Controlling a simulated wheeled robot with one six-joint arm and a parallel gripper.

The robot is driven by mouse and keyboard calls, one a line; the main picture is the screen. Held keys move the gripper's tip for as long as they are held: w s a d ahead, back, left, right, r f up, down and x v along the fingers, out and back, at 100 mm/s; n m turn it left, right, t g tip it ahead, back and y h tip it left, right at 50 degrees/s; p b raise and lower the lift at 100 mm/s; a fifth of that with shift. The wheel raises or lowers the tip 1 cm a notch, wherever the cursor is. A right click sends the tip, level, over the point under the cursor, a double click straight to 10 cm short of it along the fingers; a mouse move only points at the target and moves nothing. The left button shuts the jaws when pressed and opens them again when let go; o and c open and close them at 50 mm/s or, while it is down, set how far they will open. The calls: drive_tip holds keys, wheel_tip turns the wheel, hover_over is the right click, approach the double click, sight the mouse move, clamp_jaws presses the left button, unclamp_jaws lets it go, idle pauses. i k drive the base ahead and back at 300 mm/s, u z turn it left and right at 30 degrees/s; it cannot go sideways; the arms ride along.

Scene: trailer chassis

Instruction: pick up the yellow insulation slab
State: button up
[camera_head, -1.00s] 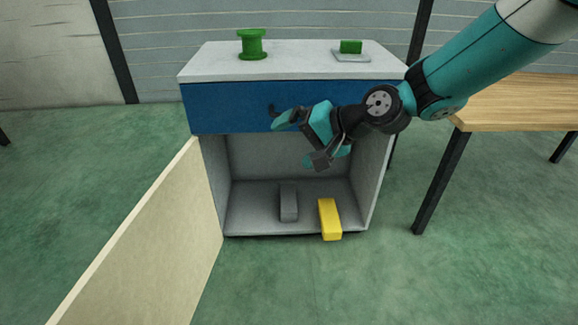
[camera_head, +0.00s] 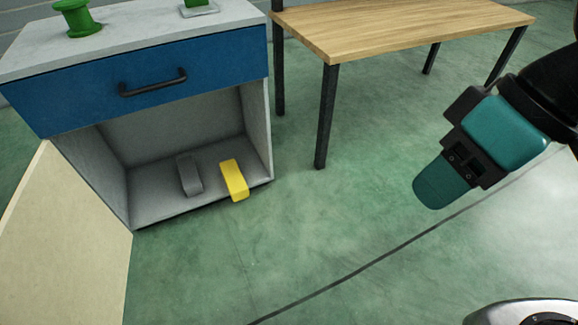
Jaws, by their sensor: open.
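The yellow insulation slab (camera_head: 235,180) lies on the floor of the open lower compartment of the cabinet (camera_head: 200,90), near its right side, with its near end at the front edge. A grey block (camera_head: 189,174) lies to its left, apart from it. My gripper (camera_head: 443,182) is at the right of the view, well away from the slab and outside the cabinet. It is open, with nothing seen in it; one finger shows clearly and the other is largely hidden.
The cabinet's pale door (camera_head: 70,235) stands open at the left. A blue drawer (camera_head: 150,85) with a dark handle is shut above the compartment. A green spool (camera_head: 77,18) stands on top. A wooden table (camera_head: 400,25) is at the back right. The green floor ahead is clear.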

sight(237, 189)
drive_tip(key=z, duration=1)
drive_tip(key=i, duration=1.15)
drive_tip(key=u, duration=2.65)
drive_tip(key=i, duration=0.5)
drive_tip(key=z, duration=0.1)
